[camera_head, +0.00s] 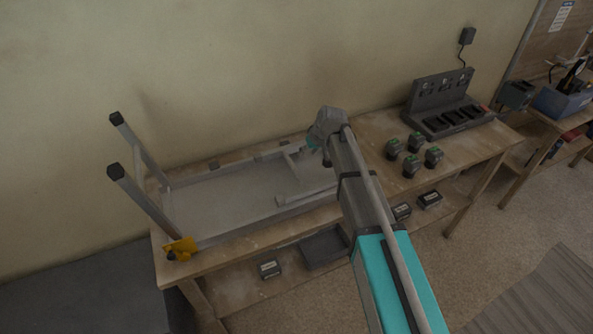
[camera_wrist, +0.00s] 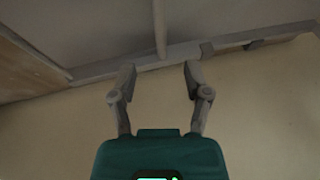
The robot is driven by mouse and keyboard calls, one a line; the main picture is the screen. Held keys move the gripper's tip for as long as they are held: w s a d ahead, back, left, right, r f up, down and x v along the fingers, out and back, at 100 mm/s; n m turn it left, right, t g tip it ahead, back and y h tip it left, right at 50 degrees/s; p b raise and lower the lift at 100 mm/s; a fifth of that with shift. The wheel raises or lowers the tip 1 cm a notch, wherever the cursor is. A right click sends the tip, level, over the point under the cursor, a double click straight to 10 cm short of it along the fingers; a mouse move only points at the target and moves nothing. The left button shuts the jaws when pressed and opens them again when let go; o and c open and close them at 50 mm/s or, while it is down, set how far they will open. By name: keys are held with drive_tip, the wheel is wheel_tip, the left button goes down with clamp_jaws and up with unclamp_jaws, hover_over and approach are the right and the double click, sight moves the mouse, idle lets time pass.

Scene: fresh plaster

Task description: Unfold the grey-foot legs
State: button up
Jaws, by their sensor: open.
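A folding metal-framed table lies upside down on the wooden workbench, with its pale panel (camera_head: 225,200) facing up. At its left end, a pair of legs with black feet (camera_head: 145,190) stands raised and leaning. A yellow latch piece (camera_head: 180,248) sits at the near left corner. At the right end, a second metal leg frame (camera_head: 290,180) lies folded down over the panel; its feet are hidden or too small to tell. My gripper (camera_head: 318,142) is over the right end, partly hidden by my arm. In the wrist view my gripper (camera_wrist: 160,70) is open and empty, with metal rails (camera_wrist: 110,67) beyond its fingers.
Several black-green battery packs (camera_head: 411,165) stand on the bench right of my arm, before a charger rack (camera_head: 445,112). The lower shelf holds a dark tray (camera_head: 325,247) and more packs (camera_head: 268,268). The plaster wall (camera_head: 250,70) stands close behind the bench.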

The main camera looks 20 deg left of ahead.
sight(296, 168)
drive_tip(key=shift+b+x, duration=5.15)
drive_tip(key=shift+x, duration=0.85)
clamp_jaws()
